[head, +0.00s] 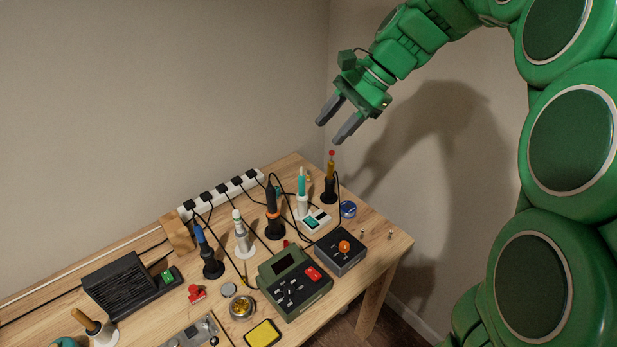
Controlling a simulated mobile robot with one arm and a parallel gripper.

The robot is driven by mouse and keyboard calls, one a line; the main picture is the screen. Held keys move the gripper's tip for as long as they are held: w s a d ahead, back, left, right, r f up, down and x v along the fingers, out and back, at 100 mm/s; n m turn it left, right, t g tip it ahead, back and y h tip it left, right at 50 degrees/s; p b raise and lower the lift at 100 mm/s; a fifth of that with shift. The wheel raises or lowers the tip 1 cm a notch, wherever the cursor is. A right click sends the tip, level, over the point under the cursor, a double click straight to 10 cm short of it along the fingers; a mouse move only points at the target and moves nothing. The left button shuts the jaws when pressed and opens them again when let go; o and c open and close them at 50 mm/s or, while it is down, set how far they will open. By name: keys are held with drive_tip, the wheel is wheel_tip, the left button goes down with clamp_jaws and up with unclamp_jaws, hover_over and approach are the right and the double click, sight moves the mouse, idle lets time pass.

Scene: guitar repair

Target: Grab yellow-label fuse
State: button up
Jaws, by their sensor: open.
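My gripper (329,132) is open and empty. It hangs in the air above the far right part of the workbench, its two grey fingers pointing down and left. Two very small upright pieces stand on the bare wood at the right end of the bench, one on the left (362,235) and one on the right (390,235). They could be fuses, but they are too small for me to read any label colour. My gripper is well above them and apart from them.
Several tools in stands, including a screwdriver with a red top (330,172), rise below my gripper. The bench's right corner (400,243) is mostly clear.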

drive_tip(key=w+a+m+y, duration=0.3)
drive_tip(key=w+m, duration=0.2)
drive_tip(key=w, duration=1.1)
drive_tip(key=m+t+y, duration=0.2)
drive_tip(key=m+y, duration=0.2)
drive_tip(key=m, duration=0.1)
hover_over(308, 177)
drive_tip(key=d, duration=0.6)
wheel_tip(308, 177, down, 7)
drive_tip(key=f, duration=3.1)
drive_tip(key=shift+w+f, duration=0.3)
drive_tip(key=shift+w, duration=0.05)
drive_tip(key=shift+x, duration=4.05)
drive_tip(key=shift+s+r, duration=0.1)
drive_tip(key=shift+r, duration=0.1)
drive_tip(key=shift+c, duration=0.4)
clamp_jaws()
